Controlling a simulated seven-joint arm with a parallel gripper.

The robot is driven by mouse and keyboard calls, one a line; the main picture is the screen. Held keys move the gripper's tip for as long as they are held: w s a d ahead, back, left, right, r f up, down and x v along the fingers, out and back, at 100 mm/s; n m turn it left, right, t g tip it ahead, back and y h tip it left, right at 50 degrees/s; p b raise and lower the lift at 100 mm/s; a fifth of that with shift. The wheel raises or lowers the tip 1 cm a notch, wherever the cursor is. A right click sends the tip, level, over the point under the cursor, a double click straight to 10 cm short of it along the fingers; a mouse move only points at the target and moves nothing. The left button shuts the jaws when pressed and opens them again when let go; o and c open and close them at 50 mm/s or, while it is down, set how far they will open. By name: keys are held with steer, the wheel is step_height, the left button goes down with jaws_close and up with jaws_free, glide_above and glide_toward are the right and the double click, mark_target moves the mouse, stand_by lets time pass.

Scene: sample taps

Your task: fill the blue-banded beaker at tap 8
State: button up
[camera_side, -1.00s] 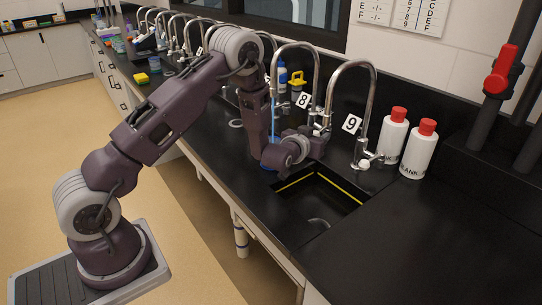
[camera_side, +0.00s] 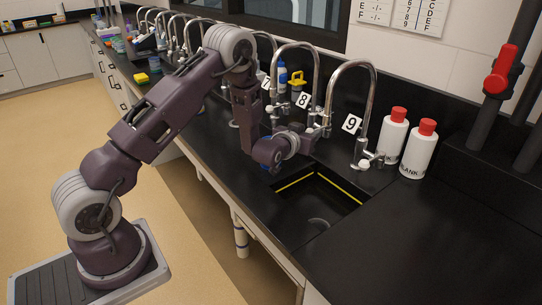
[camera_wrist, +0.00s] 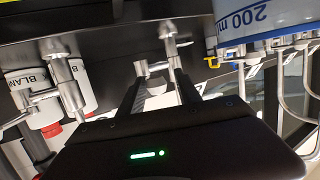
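The blue-banded beaker (camera_wrist: 262,22) shows at the top right of the wrist view, with a "200 ml" mark. It is beside my fingers, not between them. In the side view my wrist mostly hides it; only a little blue (camera_side: 266,167) shows. Tap 8, with its number tag (camera_side: 303,100), has a tall curved spout at the sink. My gripper (camera_wrist: 158,85) has its fingers apart, pointing at tap 8's base and handle (camera_wrist: 155,66). Whether a finger touches the handle I cannot tell. In the side view my gripper's fingertips are hard to make out beside tap 8.
Tap 9 (camera_side: 373,100) stands to the right, with two red-capped white bottles (camera_side: 421,150) beyond it. The black sink (camera_side: 318,205) with a yellow line lies in front. More taps stand to the left. The counter at the front right is clear.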

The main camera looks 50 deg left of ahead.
steer(key=shift+d, duration=0.3)
steer(key=v, duration=0.7)
steer(key=s+d+r+m+g+h, duration=0.1)
steer(key=s+d+r+g+h, duration=0.15)
steer(key=s+d+r, duration=0.45)
steer(key=s+d+r+g+h, duration=0.1)
steer(key=s+d+r+h, duration=0.15)
steer(key=s+r, duration=0.4)
steer(key=s+d+r+m+g, duration=0.1)
steer(key=s+g, duration=0.1)
steer(key=s, duration=0.9)
steer(key=s+d+m+g, duration=0.2)
steer(key=s, duration=0.9)
steer(key=shift+s+r+m+g+h, duration=0.3)
steer(key=shift+s+r+g+h, duration=0.05)
steer(key=shift+s+r+h, duration=0.05)
